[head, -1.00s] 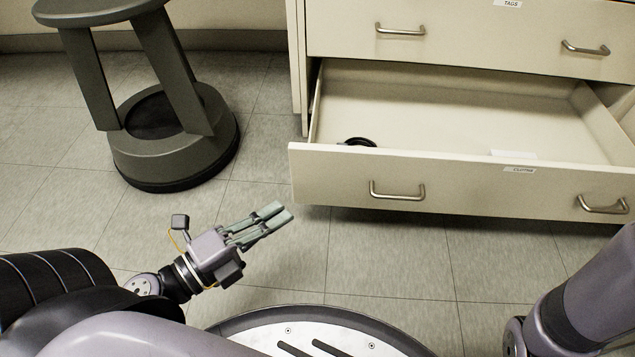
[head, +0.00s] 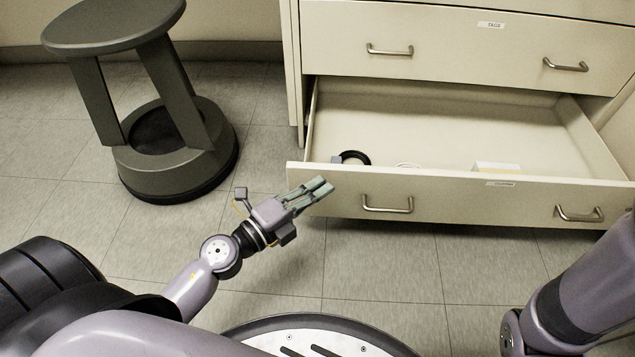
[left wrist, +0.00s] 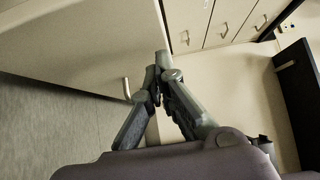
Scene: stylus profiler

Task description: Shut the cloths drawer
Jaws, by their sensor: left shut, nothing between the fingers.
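The cloths drawer (head: 450,196) is the lower, pulled-out cream drawer at the right of the head view. It has two metal handles and a small white label on its front. My left gripper (head: 322,187) is shut and empty, in front of the left part of the drawer front, left of the left handle (head: 388,205). I cannot tell from the head view whether it touches the front. In the left wrist view, the closed fingertips (left wrist: 162,60) overlap the edge of a large cream panel (left wrist: 75,45) with a handle (left wrist: 127,88). My right gripper is out of view.
A black ring-shaped item (head: 354,157) and a pale box (head: 497,167) lie inside the drawer. The tags drawer (head: 470,50) above is shut. A dark step stool (head: 170,150) stands at the left. Tiled floor between stool and cabinet is clear.

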